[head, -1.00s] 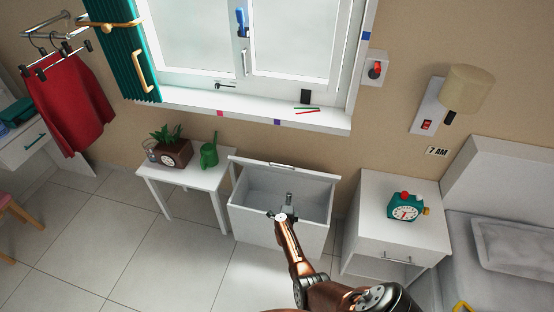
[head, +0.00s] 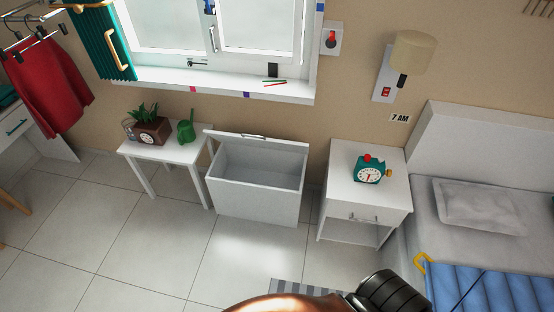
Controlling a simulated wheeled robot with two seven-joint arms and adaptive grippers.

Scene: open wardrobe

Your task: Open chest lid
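The white chest (head: 253,196) stands on the floor against the wall below the window. Its lid (head: 258,142) is raised and tilted back toward the wall, with a handle (head: 254,136) at its top edge. The inside of the chest shows and looks empty. Part of my arm crosses the bottom edge of the view, well in front of the chest and apart from it. Neither of my grippers is in view.
A white side table (head: 166,152) with a potted plant (head: 151,128) and green watering can (head: 187,130) stands left of the chest. A nightstand (head: 366,196) with a teal clock (head: 369,170) and a bed (head: 470,205) are to the right. The tiled floor ahead is clear.

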